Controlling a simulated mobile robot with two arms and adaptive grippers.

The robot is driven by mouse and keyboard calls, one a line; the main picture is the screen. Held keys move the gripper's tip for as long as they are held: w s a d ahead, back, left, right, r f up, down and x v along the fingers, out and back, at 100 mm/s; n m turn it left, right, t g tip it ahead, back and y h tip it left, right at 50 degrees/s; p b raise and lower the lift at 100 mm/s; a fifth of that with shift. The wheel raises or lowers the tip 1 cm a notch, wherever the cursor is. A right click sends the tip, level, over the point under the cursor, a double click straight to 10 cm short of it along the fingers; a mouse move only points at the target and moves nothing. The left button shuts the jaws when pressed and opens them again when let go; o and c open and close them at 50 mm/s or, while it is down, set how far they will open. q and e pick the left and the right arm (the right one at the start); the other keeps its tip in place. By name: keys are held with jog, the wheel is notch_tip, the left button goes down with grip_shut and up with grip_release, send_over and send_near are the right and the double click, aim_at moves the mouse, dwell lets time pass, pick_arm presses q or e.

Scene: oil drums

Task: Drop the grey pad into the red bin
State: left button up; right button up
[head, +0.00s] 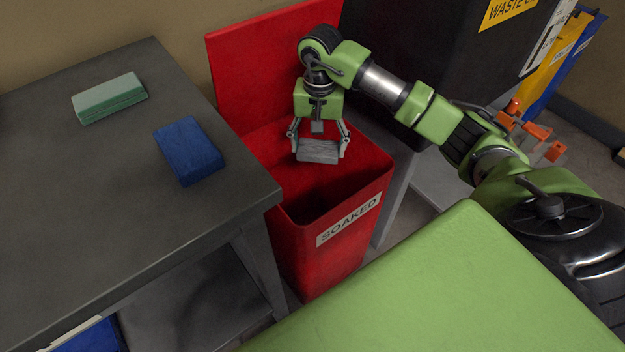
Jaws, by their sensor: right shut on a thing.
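The grey pad (318,151) is held between the fingers of my right gripper (319,143). The gripper is shut on it and points down. The pad is over the opening of the red bin (345,243), toward its back. The bin has a label reading "SOAKED" on its front, and its red lid stands open behind. The bin's floor is dark and hidden. My left gripper is not in view.
A dark grey table (95,190) stands left of the bin, with a green pad (110,98) and a blue pad (189,151) on it. A black container with a yellow waste label (508,10) stands behind my right arm. Yellow and blue items stand at the far right.

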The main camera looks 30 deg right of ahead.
jog(key=o, duration=1.1)
notch_tip(320, 180, up, 12)
jog(key=shift+r, duration=0.1)
